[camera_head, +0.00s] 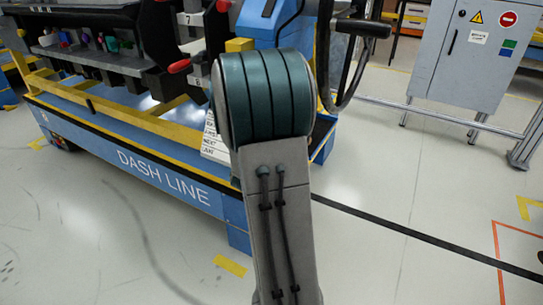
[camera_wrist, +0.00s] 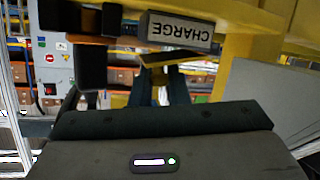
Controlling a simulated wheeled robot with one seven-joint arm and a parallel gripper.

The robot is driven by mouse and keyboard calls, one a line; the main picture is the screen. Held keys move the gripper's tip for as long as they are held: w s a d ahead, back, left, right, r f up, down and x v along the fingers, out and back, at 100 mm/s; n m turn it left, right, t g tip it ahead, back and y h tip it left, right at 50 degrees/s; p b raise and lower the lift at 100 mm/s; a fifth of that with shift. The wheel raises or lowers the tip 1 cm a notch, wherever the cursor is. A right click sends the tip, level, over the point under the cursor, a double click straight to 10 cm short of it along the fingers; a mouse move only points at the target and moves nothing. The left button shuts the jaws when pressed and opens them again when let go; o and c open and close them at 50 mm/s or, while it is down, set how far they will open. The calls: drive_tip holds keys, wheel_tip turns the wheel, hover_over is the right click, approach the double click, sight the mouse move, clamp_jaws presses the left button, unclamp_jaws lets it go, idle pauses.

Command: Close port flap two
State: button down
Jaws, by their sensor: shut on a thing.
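In the wrist view, a block with an upside-down "CHARGE" label (camera_wrist: 180,29) sits at the top middle. Just below it is a thin dark plate with a yellowish edge (camera_wrist: 185,56), which looks like a port flap; I cannot read a number on it. My gripper (camera_wrist: 160,74) reaches up to this plate and its two dark fingers are shut on it. The exact contact is small and partly hidden. In the head view my own arm covers the gripper and the flap, so neither shows there.
A blue and yellow dash line cart (camera_head: 165,176) stands at the left, carrying dark dashboard parts with red knobs (camera_head: 180,66). A grey cabinet (camera_head: 462,55) and a rail stand at the back right. A yellow beam (camera_wrist: 236,50) runs close beside my fingers.

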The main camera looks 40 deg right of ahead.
drive_tip(key=shift+s+d+f+m+t+b, duration=0.15)
drive_tip(key=shift+s+f+m+t+b, duration=0.3)
drive_tip(key=shift+m+b, duration=0.85)
drive_tip(key=shift+w+n+b, duration=0.1)
drive_tip(key=shift+n+b, duration=0.2)
drive_tip(key=shift+b, duration=0.2)
drive_tip(key=c, duration=1.5)
unclamp_jaws()
drive_tip(key=shift+o, duration=0.2)
